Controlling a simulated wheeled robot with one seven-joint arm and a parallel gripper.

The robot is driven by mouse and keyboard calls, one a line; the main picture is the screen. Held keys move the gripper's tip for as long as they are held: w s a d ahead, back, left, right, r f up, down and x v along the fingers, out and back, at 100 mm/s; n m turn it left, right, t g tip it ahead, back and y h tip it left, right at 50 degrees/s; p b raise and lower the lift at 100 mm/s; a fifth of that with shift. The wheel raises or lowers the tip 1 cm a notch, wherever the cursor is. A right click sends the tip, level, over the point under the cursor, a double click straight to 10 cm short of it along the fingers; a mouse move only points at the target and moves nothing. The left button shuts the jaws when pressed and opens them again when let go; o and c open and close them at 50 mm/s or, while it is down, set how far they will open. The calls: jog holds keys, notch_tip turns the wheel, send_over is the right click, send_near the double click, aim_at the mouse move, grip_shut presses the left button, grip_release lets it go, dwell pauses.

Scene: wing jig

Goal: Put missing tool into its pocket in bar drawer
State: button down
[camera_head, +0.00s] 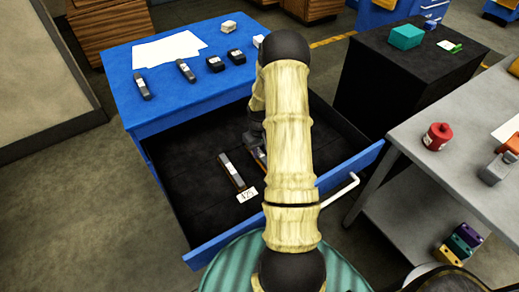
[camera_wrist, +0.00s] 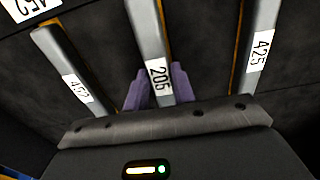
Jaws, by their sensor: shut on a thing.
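The grey bar tool labelled 206 (camera_wrist: 156,72) is between the two purple fingers of my gripper (camera_wrist: 157,88), which is shut on it. An orange strip shows along its upper right edge; I cannot tell whether it sits fully in a pocket. In the wrist view, a bar labelled 452 (camera_wrist: 70,70) lies to its left and one labelled 425 (camera_wrist: 259,50) to its right, both with orange edges. The open bar drawer (camera_head: 190,205) has a dark floor. In the head view, my arm hides most of the gripper and the held tool.
The blue cabinet top (camera_head: 165,105) carries white paper (camera_head: 168,48), two bars and several small blocks. A white label (camera_head: 247,194) lies in the drawer. A black cabinet (camera_head: 375,85) and a grey table (camera_head: 465,105) with a red item (camera_head: 437,136) stand at right.

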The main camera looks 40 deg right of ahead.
jog(key=shift+f, duration=0.5)
dwell(0.8)
jog(key=c, duration=1.1)
grip_release()
notch_tip(320, 180, up, 17)
jog(key=shift+r, duration=0.2)
jog(key=shift+d, duration=0.1)
